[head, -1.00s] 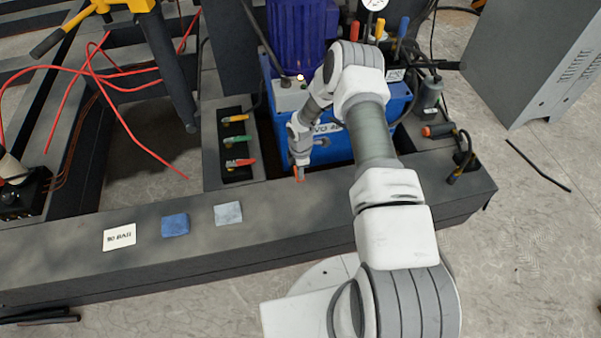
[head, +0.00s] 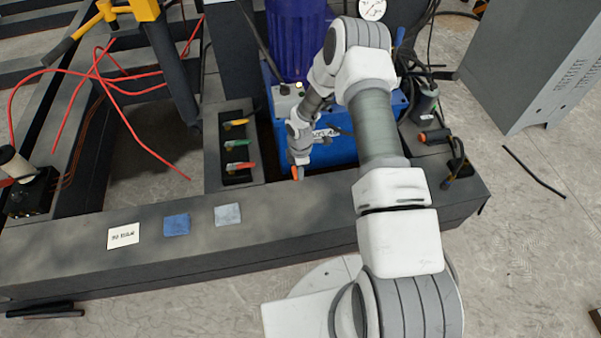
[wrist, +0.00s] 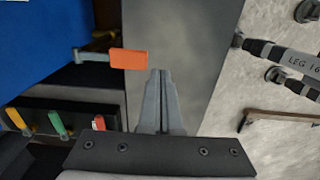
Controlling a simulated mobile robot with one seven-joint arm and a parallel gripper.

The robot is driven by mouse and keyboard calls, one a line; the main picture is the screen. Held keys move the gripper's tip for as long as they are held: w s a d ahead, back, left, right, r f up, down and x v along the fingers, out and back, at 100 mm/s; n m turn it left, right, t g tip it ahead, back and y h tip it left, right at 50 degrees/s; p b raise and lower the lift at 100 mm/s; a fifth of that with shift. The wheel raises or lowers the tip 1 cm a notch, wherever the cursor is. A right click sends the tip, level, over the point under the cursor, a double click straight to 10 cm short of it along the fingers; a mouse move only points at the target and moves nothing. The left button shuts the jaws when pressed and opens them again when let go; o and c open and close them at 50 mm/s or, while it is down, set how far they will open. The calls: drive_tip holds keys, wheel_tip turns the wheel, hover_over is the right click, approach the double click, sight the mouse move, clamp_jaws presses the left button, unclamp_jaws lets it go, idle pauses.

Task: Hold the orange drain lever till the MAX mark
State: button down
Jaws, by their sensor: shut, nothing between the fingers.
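The orange drain lever (wrist: 128,58) shows in the wrist view as a short orange handle on a grey arm beside the blue tank (wrist: 40,40). My gripper (wrist: 160,73) is shut and empty, its fingertips just right of the handle's end. I cannot tell whether they touch it. In the head view the orange handle (head: 297,173) shows just below my wrist, in front of the blue tank (head: 340,150); the fingers are hard to make out there. I cannot make out a MAX mark. A round dial gauge (head: 372,9) is partly cut off at the top.
A black panel (head: 238,147) with yellow, green and red levers stands left of the tank. A grey beam (head: 80,262) with a white label, blue cloth (head: 176,225) and grey cloth (head: 228,214) runs across the front. A grey cabinet (head: 530,70) stands right.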

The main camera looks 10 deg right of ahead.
drive_tip(key=r, duration=0.1)
drive_tip(key=s+r, duration=0.1)
drive_tip(key=r, duration=0.1)
drive_tip(key=s+r+p, duration=0.1)
drive_tip(key=shift+s+r, duration=0.1)
drive_tip(key=shift+r, duration=0.3)
